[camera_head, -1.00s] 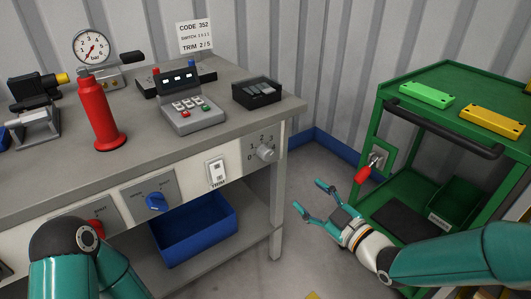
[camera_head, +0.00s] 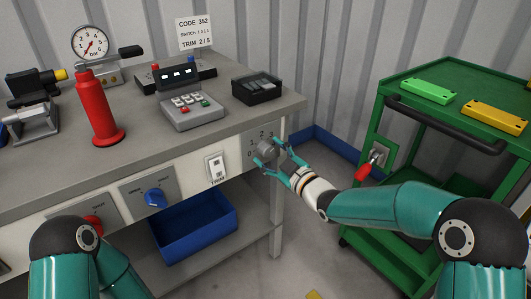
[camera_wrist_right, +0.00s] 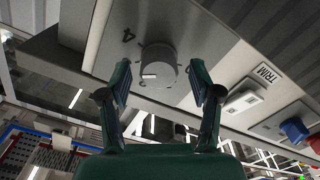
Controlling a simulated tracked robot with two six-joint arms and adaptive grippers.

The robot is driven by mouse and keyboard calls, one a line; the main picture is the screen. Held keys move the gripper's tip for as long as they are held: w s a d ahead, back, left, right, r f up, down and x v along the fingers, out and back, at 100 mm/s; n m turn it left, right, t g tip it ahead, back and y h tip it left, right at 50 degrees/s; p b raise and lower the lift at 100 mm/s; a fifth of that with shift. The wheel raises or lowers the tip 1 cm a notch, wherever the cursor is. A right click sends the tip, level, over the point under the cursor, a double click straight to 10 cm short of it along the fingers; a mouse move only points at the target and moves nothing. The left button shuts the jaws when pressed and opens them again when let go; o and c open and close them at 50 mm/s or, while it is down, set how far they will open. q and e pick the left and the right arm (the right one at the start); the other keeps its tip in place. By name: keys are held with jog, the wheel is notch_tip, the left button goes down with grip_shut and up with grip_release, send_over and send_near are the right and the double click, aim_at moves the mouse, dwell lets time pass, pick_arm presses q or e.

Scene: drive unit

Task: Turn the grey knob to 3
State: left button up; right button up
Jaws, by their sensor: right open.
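The grey knob (camera_head: 265,149) sits on the front panel at the right end of the workbench, with printed numbers around it. My right gripper (camera_head: 270,154) is right at the knob, its fingers open on either side of it. In the right wrist view the knob (camera_wrist_right: 158,66) lies just ahead of and between the open fingertips (camera_wrist_right: 164,84), with gaps to both fingers. A white mark shows on the knob's face. A 4 is legible beside it; which number the mark points to I cannot tell. My left arm shows at the lower left, but its gripper is out of view.
A blue bin (camera_head: 195,232) is below. The green cart (camera_head: 378,135) with a red-handled lever (camera_head: 367,168) stands to the right.

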jog(key=shift+w+a, duration=0.4)
jog(key=shift+w, duration=0.05)
jog(key=c, duration=1.1)
jog(key=n+b, duration=0.1)
jog(key=b, duration=0.2)
jog(key=shift+f, duration=0.4)
jog(key=shift+c, duration=0.2)
jog(key=shift+r+n+b, duration=0.2)
jog(key=shift+n+b, duration=0.1)
jog(key=shift+b, duration=0.25)
